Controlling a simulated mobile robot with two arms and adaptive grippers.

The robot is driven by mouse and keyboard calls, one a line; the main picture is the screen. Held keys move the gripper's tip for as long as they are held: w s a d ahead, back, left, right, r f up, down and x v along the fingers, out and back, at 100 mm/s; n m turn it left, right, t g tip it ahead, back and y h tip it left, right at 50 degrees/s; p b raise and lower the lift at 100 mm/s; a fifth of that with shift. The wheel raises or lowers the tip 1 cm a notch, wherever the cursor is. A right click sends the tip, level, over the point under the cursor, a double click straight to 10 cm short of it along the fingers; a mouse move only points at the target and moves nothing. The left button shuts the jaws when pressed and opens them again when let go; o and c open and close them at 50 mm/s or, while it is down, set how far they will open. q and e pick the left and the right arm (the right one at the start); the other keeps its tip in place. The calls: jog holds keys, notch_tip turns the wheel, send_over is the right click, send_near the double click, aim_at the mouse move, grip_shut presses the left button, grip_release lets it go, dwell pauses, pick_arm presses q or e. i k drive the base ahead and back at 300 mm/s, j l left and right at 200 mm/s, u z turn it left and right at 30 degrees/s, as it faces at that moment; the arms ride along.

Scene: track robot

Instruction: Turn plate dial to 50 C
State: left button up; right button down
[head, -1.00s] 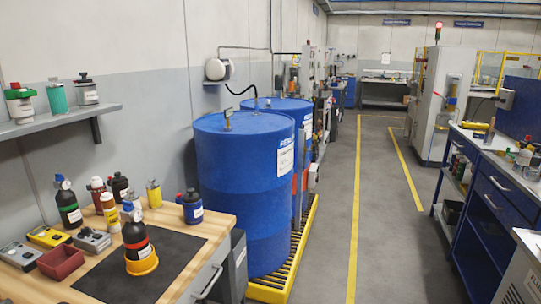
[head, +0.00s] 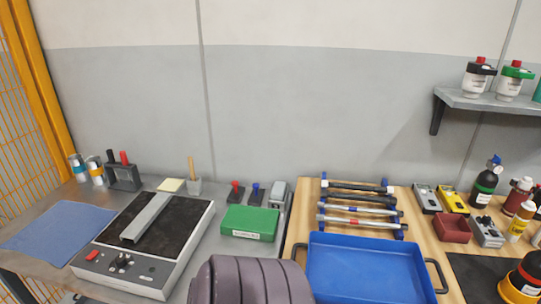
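The hot plate (head: 193,222) stands on the grey bench at the left in the head view. It has a light casing and a dark top. A grey metal bar (head: 147,216) lies on the top. Its sloped front panel carries a red switch (head: 92,255) at the left and a dark dial (head: 122,262) near the middle. The marks around the dial are too small to read, so its setting cannot be told. Neither of my grippers is in view.
A blue cloth (head: 45,237) lies left of the plate. A green box (head: 249,222) is to its right. A blue tray (head: 362,268) and a rack of torque wrenches (head: 358,208) are on the wooden bench. An orange mesh fence (head: 30,110) stands far left.

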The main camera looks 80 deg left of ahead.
aim_at(120, 261)
jog(key=u, duration=3.55)
